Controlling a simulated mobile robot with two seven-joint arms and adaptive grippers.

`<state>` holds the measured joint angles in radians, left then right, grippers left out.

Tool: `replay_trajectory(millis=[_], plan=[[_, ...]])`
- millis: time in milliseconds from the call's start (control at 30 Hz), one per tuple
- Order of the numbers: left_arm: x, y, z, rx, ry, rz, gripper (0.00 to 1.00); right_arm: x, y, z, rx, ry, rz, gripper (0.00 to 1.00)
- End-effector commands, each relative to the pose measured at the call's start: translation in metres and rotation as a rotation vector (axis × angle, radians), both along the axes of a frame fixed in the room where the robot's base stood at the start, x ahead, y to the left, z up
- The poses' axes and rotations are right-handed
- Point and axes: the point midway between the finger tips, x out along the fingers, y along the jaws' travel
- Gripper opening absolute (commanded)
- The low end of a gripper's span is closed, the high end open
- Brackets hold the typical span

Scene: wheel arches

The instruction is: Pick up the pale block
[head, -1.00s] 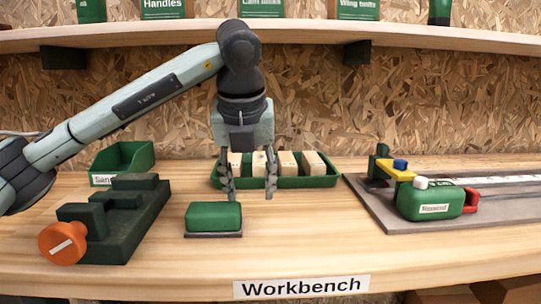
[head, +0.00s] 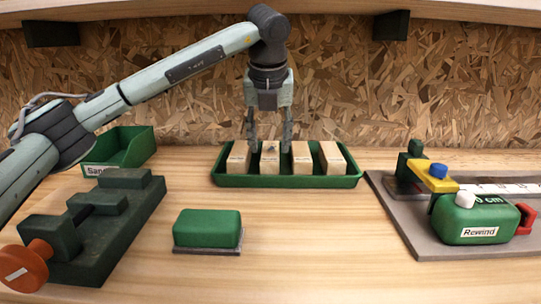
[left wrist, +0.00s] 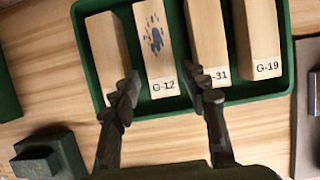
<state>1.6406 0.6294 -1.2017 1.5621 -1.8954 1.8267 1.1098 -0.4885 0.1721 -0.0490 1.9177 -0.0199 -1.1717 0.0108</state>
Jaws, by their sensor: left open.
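Several pale wooden blocks stand side by side in a green tray (head: 290,182); all look alike in colour. The leftmost block (left wrist: 103,45) shows no readable label. The second block (head: 270,160) has a blue paw print and the label G-12 in the left wrist view (left wrist: 153,40). The third block (left wrist: 206,38) has a partly covered label ending in 31; the right block (left wrist: 257,35) reads G-19. My left gripper (head: 269,148) is open and empty, pointing down at the tray, its fingers spread around the line of the G-12 block. My right gripper is not in view.
A green-topped sanding block (head: 208,228) lies in front of the tray. A dark green vise with an orange knob (head: 25,265) and a green bin (head: 120,150) are at left. A tape-measure fixture (head: 470,220) is at right.

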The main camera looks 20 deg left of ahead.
Motion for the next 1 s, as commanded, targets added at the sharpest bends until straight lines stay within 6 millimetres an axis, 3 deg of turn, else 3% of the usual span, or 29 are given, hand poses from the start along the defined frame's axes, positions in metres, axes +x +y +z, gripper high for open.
replay_trajectory(millis=[267,533,867,1000], plan=[[0.021,0.006,0.001,0.001,0.000,0.000,0.45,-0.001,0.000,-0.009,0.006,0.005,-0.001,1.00],[0.036,0.010,-0.039,0.001,0.001,-0.001,0.45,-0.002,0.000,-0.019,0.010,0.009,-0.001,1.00],[0.039,0.011,-0.047,0.000,-0.001,-0.001,0.45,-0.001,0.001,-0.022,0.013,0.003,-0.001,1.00],[0.039,0.011,-0.047,0.001,-0.001,-0.001,0.29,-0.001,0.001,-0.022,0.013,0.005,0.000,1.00]])
